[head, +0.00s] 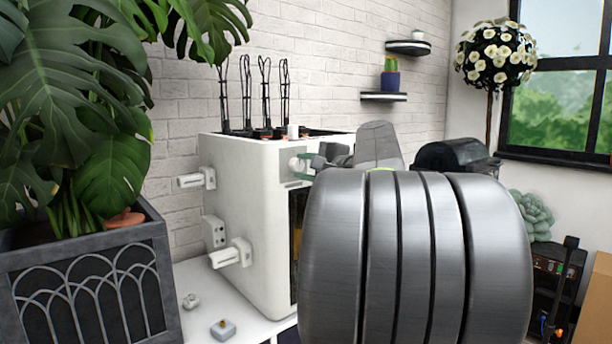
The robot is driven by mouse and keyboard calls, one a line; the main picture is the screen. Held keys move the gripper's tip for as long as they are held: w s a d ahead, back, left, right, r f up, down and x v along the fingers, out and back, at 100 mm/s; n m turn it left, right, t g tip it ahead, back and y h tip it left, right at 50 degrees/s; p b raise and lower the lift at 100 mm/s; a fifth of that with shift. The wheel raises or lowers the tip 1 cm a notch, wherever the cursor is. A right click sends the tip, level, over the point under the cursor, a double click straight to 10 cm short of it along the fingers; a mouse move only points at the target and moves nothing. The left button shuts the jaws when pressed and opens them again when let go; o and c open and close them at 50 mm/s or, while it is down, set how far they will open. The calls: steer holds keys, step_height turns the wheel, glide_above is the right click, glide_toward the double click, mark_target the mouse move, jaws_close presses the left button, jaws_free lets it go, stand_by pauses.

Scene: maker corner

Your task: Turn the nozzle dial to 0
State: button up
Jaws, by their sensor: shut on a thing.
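The white printer (246,185) stands on a white table by the brick wall, its dark front turned to the right. A small pale round dial (295,163) sticks out near the top of its front edge. My gripper (308,161) is at this dial, its grey fingers closed on it. The dial's marks and number are too small to read, so its setting cannot be told. Much of the printer's front is hidden by my large grey arm link.
A large-leaved plant in a dark planter (95,291) fills the left. Small items, one a grey block (222,330), lie on the white table (200,313). Shelves (410,47) hang on the wall behind.

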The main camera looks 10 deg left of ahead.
steer(key=shift+n, duration=0.4)
steer(key=o, duration=1)
steer(key=shift+c, duration=0.2)
steer(key=f+v, duration=0.1)
steer(key=v, duration=1.2)
steer(key=shift+s+d+r, duration=0.25)
steer(key=shift+d+r, duration=0.05)
steer(key=shift+r, duration=0.15)
steer(key=shift+w+a, duration=0.1)
